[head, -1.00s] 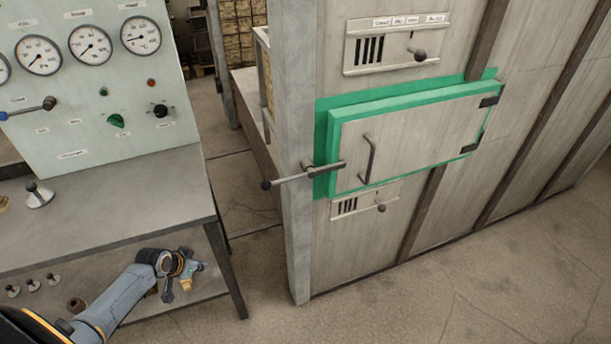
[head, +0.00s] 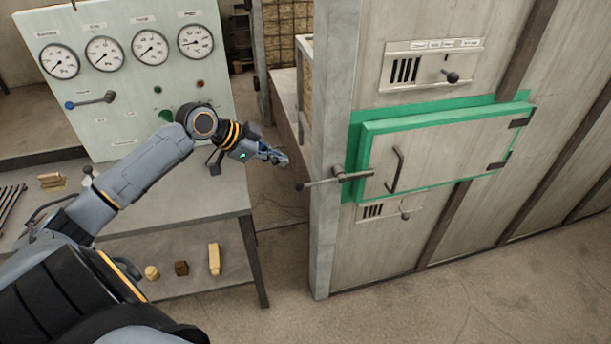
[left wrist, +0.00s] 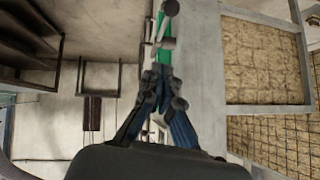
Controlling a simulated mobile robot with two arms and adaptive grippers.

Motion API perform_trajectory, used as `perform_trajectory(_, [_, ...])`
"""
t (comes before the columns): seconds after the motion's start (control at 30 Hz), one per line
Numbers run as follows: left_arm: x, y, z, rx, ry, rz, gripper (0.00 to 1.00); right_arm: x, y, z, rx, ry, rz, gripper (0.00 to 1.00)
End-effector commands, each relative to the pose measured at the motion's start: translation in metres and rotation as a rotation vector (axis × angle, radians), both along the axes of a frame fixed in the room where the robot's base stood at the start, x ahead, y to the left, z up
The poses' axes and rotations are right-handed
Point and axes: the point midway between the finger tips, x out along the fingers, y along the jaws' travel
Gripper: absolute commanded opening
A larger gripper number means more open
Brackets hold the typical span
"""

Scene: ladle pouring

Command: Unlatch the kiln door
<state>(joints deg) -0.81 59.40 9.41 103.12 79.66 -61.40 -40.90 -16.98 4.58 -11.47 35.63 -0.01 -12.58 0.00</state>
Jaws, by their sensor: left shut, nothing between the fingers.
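The kiln door (head: 440,150) is a pale panel in a green frame on the kiln front, and it looks closed. Its latch lever (head: 335,179) sticks out to the left past the kiln's corner post, ending in a dark knob. A bar handle (head: 396,170) is on the door beside it. My left gripper (head: 283,160) is shut and empty, just left of and slightly above the knob, apart from it in the head view. In the left wrist view the shut fingers (left wrist: 163,82) point toward the lever (left wrist: 168,12) and a green strip of the frame. My right gripper is out of view.
A gauge panel (head: 125,75) and grey bench (head: 160,215) stand at the left, with small wooden pieces on the lower shelf. Vent plates with knobs sit above (head: 430,65) and below (head: 388,210) the door. The floor before the kiln is clear.

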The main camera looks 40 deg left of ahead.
Motion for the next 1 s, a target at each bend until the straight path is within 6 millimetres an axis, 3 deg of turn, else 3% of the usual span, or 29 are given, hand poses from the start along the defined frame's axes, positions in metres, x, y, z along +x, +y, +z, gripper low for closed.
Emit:
perform_trajectory(0.47, [0.006, -0.004, -0.004, -0.004, -0.003, -0.001, 0.00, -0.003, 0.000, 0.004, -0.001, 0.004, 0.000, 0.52])
perform_trajectory(0.93, [0.065, -0.038, -0.066, -0.006, -0.002, 0.000, 0.00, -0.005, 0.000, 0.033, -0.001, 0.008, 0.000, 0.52])
perform_trajectory(1.0, [0.065, -0.034, -0.080, -0.004, 0.003, 0.002, 0.00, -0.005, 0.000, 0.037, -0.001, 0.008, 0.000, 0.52])
